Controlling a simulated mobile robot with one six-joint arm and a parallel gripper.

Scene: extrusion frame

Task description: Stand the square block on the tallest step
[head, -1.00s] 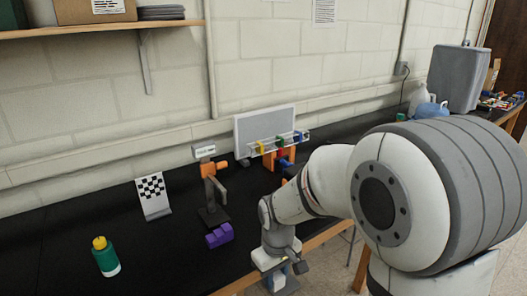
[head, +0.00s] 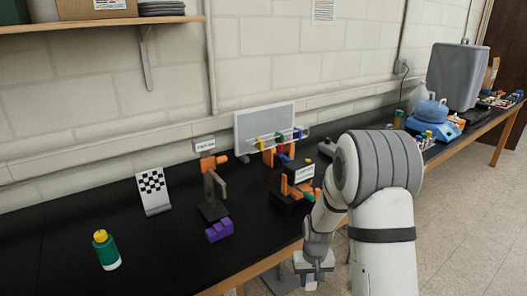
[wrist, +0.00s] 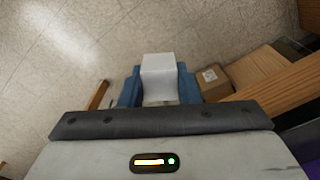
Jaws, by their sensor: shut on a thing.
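A white square-faced block (wrist: 158,78) sits between the blue fingers of my gripper (wrist: 159,88) in the wrist view. My gripper is shut on it, over the floor. In the head view my gripper (head: 313,270) hangs low beside the front edge of the table, and the block cannot be made out clearly there. A small purple stepped piece (head: 219,230) lies on the black tabletop, to the left of my gripper. It looks like the steps; its heights are hard to tell at this size.
A dark stand with an orange part (head: 212,185) rises just behind the purple piece. An orange and black device (head: 295,190) stands between it and my arm. A green bottle (head: 106,252) and a checkered board (head: 154,193) are to the left. Cardboard boxes (wrist: 250,72) show below in the wrist view.

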